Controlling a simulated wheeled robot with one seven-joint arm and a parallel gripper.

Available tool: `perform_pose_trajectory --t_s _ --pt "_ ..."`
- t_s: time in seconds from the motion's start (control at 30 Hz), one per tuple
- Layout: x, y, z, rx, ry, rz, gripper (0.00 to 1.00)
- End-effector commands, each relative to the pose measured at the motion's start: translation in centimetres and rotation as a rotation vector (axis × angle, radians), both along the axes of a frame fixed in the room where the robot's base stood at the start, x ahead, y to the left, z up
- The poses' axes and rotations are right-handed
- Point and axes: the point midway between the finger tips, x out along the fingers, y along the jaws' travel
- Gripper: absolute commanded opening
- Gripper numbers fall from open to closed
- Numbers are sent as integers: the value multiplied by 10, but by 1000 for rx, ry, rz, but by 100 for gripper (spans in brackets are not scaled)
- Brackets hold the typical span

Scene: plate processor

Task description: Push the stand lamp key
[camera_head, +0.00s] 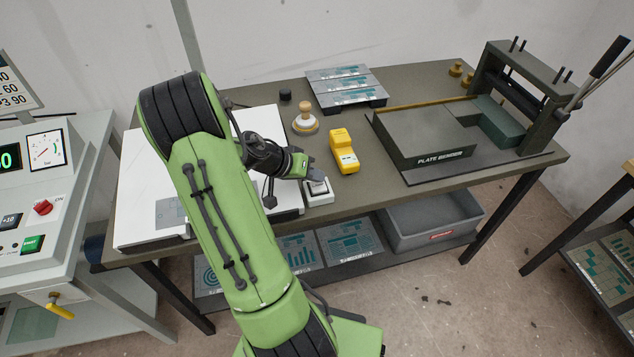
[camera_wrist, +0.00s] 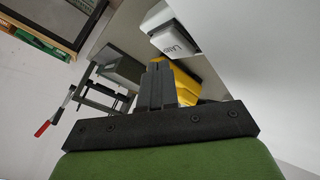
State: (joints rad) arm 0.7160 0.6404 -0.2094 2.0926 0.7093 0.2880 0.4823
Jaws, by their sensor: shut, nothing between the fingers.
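The lamp key is a small white box (camera_head: 319,197) with a grey button top, on the table's front edge. In the wrist view a white block (camera_wrist: 174,38) with dark lettering, apparently the same box, lies just beyond my fingertips. My gripper (camera_head: 315,177) is shut and empty, with its dark fingers over the box in the head view. The shut fingers (camera_wrist: 157,84) also show in the wrist view. I cannot tell whether the fingertips touch the key; they partly cover its top.
A white flat panel (camera_head: 140,190) lies left of the key, partly behind my arm. A yellow device (camera_head: 343,152) stands close to the right. A round wooden-handled stamp (camera_head: 305,121) is behind. The plate bender (camera_head: 430,145) fills the table's right side.

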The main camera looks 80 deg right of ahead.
Motion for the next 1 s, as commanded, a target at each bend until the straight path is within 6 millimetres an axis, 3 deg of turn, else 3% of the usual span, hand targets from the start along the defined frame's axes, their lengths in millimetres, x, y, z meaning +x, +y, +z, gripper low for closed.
perform_pose_trajectory --t_s 0.27,0.77,1.0 --pt "0 0 3 0 0 0 0" --pt "1 0 60 0 0 2 0" --pt "0 0 59 1 0 2 0"
